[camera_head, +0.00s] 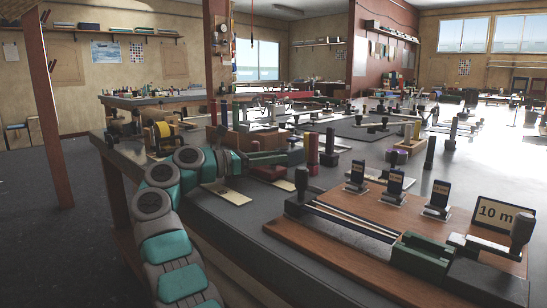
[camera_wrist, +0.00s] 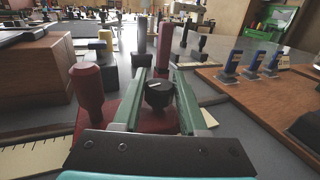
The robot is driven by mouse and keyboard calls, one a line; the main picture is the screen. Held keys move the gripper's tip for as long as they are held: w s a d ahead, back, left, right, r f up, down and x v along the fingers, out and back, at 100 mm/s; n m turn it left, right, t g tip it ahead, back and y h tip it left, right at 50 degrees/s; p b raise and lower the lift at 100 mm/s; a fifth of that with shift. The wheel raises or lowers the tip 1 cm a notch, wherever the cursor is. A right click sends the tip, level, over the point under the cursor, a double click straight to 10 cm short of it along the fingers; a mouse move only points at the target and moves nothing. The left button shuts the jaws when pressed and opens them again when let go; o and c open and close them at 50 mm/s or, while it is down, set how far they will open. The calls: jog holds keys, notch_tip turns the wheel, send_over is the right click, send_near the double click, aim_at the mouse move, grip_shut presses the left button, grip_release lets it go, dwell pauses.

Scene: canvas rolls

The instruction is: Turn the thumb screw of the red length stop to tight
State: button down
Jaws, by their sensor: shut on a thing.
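The red length stop (camera_wrist: 93,124) lies under my gripper in the wrist view, with a red upright handle (camera_wrist: 87,88) at its left. Its black thumb screw (camera_wrist: 158,94), with a pale mark on top, sits between the two green fingers of my gripper (camera_wrist: 161,82). The fingers are shut on the screw's sides. In the head view my gripper (camera_head: 268,158) reaches over the bench's near edge, and part of the red stop (camera_head: 268,173) shows below it. The screw itself is hidden there.
A wooden block (camera_wrist: 32,72) stands close on the left in the wrist view. A wooden board (camera_head: 375,235) with blue-topped stops and a "10 m" sign (camera_head: 498,213) lies to the right. Several upright posts stand around and beyond my gripper.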

jog(key=shift+d+g, duration=0.1)
jog(key=shift+g, duration=0.2)
dwell(0.4)
jog(key=shift+c, duration=2.2)
grip_release()
